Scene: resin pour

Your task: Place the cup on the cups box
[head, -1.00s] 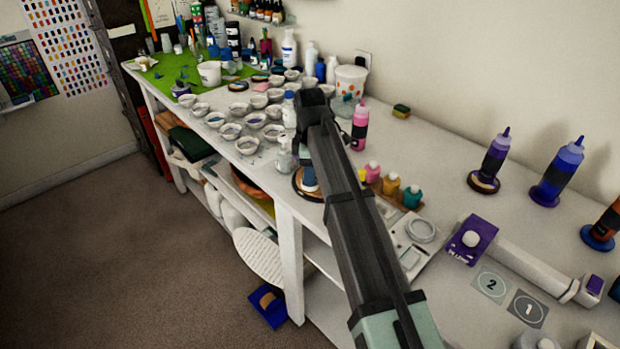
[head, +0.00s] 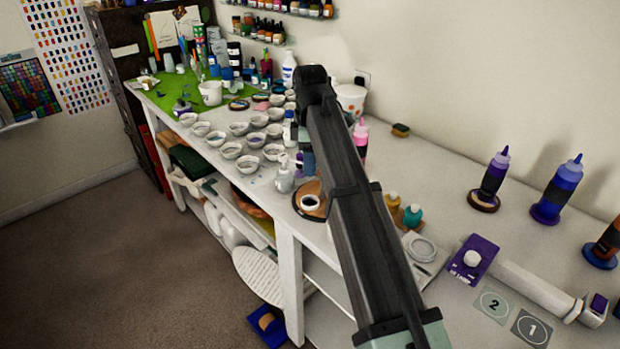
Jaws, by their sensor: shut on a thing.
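My arm runs up the middle of the head view, its upper end dark, in front of the bench. My gripper is not visible; the arm hides the area behind it, and I cannot see what it holds. Several small white cups (head: 247,163) stand in rows on the bench left of my arm. I cannot make out which thing is the cups box.
The white bench (head: 455,165) holds a purple bottle (head: 493,178), a blue bottle (head: 558,190), a purple box (head: 473,258) and cards (head: 493,304) on the right. A white tub (head: 351,97) and a pink bottle (head: 360,138) stand partly behind my arm. Bench space behind the bottles is clear.

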